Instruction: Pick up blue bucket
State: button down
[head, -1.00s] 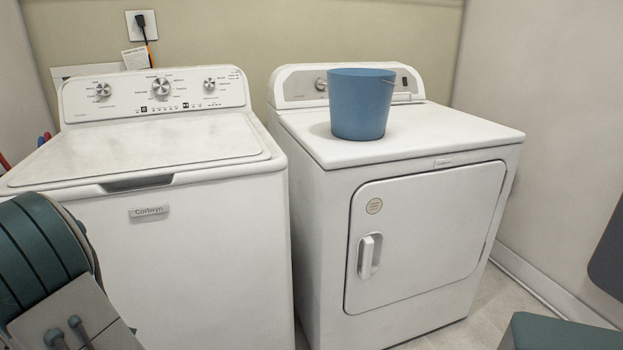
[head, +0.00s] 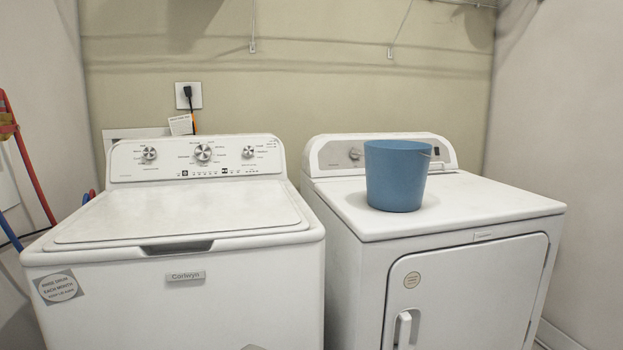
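The blue bucket (head: 397,177) stands upright on the white top of the front-loading dryer (head: 470,207), toward its left side and in front of the control panel. It tapers toward its base, and part of a thin handle shows at its right rim. The inside of the bucket is hidden from this angle.
A white top-loading washer (head: 180,215) with its lid shut stands to the left, with a narrow gap between the machines. A wire shelf with brackets (head: 390,52) is above. Red and blue poles (head: 32,165) lean at the left wall. The dryer top around the bucket is clear.

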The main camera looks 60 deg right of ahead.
aim_at(396, 170)
jog(key=z, duration=2.35)
